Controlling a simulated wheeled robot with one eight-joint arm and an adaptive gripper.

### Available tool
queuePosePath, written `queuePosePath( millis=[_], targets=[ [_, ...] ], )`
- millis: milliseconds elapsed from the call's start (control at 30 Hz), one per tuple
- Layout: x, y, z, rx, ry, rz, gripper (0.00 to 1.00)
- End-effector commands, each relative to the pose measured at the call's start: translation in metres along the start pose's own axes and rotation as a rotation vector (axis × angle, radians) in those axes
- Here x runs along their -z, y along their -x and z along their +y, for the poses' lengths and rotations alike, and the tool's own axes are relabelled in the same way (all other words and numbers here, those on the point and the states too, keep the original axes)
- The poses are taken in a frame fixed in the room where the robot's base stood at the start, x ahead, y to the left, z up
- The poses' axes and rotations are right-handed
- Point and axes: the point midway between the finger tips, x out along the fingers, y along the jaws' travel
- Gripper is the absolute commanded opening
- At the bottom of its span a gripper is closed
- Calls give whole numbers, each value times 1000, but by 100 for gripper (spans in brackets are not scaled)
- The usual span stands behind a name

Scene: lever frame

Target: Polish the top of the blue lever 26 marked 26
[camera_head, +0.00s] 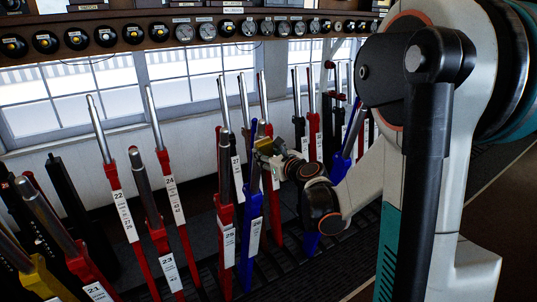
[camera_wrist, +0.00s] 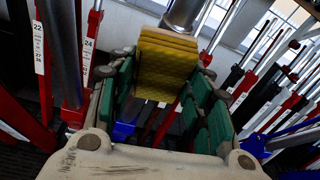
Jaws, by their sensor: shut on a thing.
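The blue lever 26 (camera_head: 246,215) stands near the middle of the lever row in the head view, with a white label low on its front. My gripper (camera_head: 268,152) is beside its upper part, on the right, and is shut on a folded yellow cloth (camera_wrist: 168,62). The cloth also shows in the head view (camera_head: 265,145), close to the lever's upper shaft; I cannot tell whether they touch. In the wrist view the green finger pads flank the cloth, and a metal lever shaft (camera_wrist: 186,12) rises just behind it. Blue parts show below the cloth.
Red lever 25 (camera_head: 227,225) stands close on the left, with red levers 22 (camera_head: 122,215) and 24 (camera_head: 175,200) farther left. Another blue lever (camera_head: 342,160) and more red levers stand to the right. A shelf with round instruments (camera_head: 200,32) runs above the windows.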

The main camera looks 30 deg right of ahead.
Motion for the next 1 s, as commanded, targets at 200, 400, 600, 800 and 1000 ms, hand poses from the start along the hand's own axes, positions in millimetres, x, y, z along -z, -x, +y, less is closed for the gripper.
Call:
queuePosePath(
  millis=[200, 400, 600, 800, 1000],
  targets=[
    [10, -4, 2, 0, 0, 0, 27],
    [26, -10, 4, 0, 0, 0, 27],
    [34, -14, 6, 0, 0, 0, 27],
    [40, -17, 7, 0, 0, 0, 27],
    [56, -23, 10, 0, -1, 0, 27]
  ],
)
